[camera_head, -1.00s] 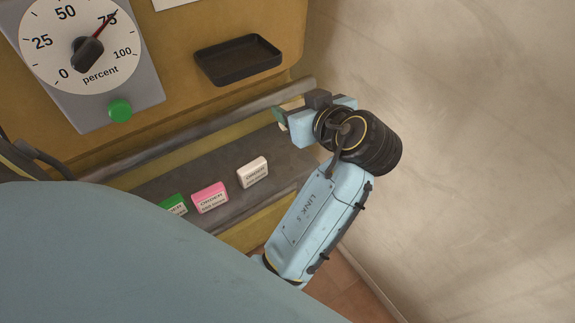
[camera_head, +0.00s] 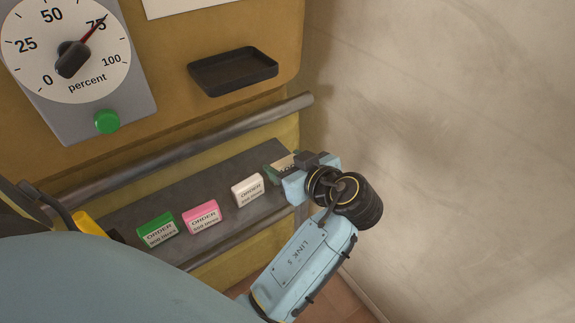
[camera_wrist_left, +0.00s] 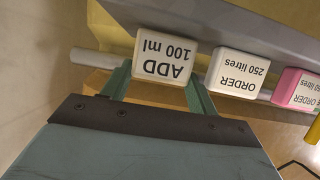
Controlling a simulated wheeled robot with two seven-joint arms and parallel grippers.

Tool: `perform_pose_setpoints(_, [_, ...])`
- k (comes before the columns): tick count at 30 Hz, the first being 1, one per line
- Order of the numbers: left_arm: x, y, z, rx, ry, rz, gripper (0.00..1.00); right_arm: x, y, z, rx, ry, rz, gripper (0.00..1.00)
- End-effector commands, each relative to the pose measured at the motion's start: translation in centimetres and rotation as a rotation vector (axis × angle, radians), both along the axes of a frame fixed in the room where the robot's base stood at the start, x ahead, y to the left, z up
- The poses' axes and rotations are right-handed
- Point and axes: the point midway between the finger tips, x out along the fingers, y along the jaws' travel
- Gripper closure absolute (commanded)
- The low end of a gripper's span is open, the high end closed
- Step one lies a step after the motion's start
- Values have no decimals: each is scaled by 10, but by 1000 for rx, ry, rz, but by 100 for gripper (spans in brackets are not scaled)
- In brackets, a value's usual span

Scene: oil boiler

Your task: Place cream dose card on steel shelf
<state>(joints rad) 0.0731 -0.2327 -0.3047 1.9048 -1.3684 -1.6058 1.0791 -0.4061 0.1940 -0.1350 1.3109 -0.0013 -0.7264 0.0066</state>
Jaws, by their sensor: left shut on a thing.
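My left gripper (camera_head: 284,172) is at the right end of the grey steel shelf (camera_head: 130,208) in the head view. It is shut on the cream dose card (camera_wrist_left: 163,57), which reads "ADD 100 ml" and appears upside down in the left wrist view between the two green fingers. In the head view the card (camera_head: 287,162) is mostly hidden by the gripper. It is beside a cream order card (camera_head: 248,190), with a small gap in the wrist view. I cannot tell whether it touches the shelf. My right gripper is not in view.
A pink order card (camera_head: 202,217) and a green order card (camera_head: 157,230) stand further left on the shelf. A grey rail (camera_head: 190,138) runs behind it. Above are a black tray (camera_head: 235,72) and a percent dial (camera_head: 68,50). A bare wall (camera_head: 460,130) is at right.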

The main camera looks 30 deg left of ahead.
Motion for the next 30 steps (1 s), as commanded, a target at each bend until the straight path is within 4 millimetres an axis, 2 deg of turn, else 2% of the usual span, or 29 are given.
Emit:
perform_pose_setpoints(11, [0,0,-3,0,1,0,62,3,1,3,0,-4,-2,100])
perform_pose_setpoints(12, [0,0,-3,0,1,0,38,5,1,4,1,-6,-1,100])
perform_pose_setpoints(14, [0,0,-2,0,1,0,32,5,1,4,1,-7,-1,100])
perform_pose_setpoints(25, [0,0,1,1,-1,-1,32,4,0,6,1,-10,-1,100])
perform_pose_setpoints(30, [-10,-24,12,-4,1,-3,32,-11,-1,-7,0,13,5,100])
